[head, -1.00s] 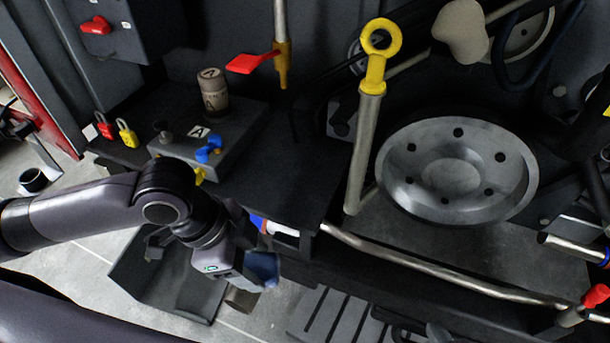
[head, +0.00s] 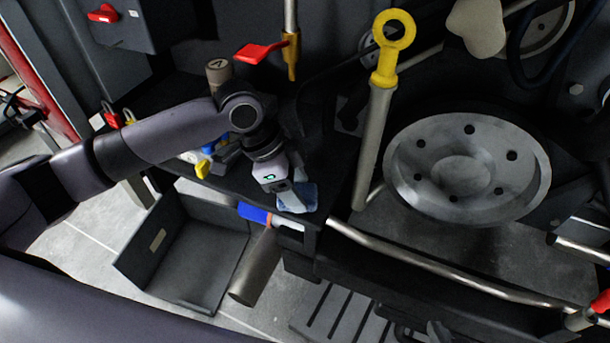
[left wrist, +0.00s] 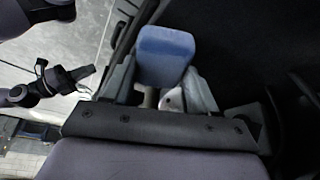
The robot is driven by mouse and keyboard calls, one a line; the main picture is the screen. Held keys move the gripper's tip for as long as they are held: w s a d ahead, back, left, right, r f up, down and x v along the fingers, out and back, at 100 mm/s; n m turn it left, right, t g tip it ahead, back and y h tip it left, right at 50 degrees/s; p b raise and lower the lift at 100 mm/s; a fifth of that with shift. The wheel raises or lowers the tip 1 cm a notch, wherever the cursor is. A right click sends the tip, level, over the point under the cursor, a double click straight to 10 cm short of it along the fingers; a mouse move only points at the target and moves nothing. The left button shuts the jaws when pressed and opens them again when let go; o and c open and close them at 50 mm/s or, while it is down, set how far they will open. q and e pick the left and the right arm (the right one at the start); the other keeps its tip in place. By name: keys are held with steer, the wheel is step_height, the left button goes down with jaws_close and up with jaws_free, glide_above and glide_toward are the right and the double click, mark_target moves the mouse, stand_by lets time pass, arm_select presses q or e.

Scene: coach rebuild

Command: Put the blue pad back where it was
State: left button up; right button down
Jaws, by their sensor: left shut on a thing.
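The blue pad (head: 298,197) is a small soft-looking block. My left gripper (head: 292,195) is shut on it, and holds it over the front part of the dark bench top. I cannot tell whether the pad touches the bench. In the left wrist view the blue pad (left wrist: 165,55) sticks out between the two grey fingers. A dark jointed part, perhaps my right gripper (left wrist: 82,80), shows small at the left of the left wrist view; its jaws are unclear. It does not show in the head view.
A blue-and-white handled item (head: 265,216) lies at the bench's front edge. A grey open bin (head: 185,265) and metal cylinder (head: 256,270) are below. A yellow-ringed rod (head: 380,120) and round metal plate (head: 467,165) stand right.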

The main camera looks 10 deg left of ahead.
arm_select(q)
steer(key=shift+w+d, duration=0.1)
steer(key=shift+w, duration=0.35)
steer(key=w, duration=0.2)
steer(key=w+f, duration=0.1)
steer(key=shift+d, duration=0.3)
steer(key=shift+f, duration=0.25)
steer(key=o, duration=0.9)
steer(key=shift+f, duration=0.1)
steer(key=shift+o, duration=0.2)
